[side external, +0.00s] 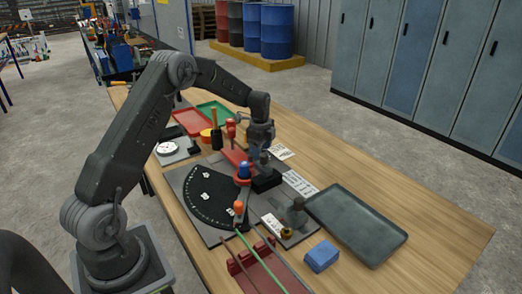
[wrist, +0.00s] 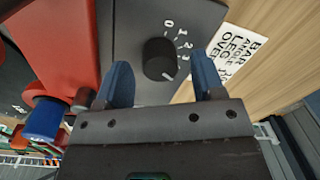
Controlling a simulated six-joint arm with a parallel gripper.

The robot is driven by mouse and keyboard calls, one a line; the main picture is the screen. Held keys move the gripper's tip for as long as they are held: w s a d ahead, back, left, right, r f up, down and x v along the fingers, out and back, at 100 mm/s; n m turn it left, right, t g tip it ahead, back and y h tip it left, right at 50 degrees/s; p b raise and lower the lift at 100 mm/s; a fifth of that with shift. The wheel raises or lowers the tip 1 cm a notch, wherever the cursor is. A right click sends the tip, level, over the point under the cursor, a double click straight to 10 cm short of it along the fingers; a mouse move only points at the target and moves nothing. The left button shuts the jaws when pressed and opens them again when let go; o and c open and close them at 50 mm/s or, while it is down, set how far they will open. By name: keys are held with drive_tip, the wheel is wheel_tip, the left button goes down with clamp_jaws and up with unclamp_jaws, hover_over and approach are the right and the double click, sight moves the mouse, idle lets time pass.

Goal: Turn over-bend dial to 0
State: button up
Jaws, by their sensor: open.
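The over-bend dial (wrist: 158,58) is a round black knob on a dark grey panel. The digits 0 to 3 run in an arc along its upper right side, with 0 at the top. A pale mark near the knob's lower right edge seems to be its pointer, well away from 0. My gripper (wrist: 160,62) is open, with one blue finger on either side of the knob in the picture; I cannot tell whether they touch it. In the side view my gripper (side external: 260,142) points down above the black dial box (side external: 266,181), whose knob is hidden there.
A red bender arm (wrist: 62,45) with a blue-capped pin (wrist: 44,118) is left of the dial. A printed card (wrist: 240,50) lies to the right. The side view shows the black angle plate (side external: 208,205), a dark tray (side external: 355,222) and a blue block (side external: 321,256).

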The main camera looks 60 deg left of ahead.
drive_tip(key=shift+f, duration=0.4)
drive_tip(key=shift+c, duration=0.2)
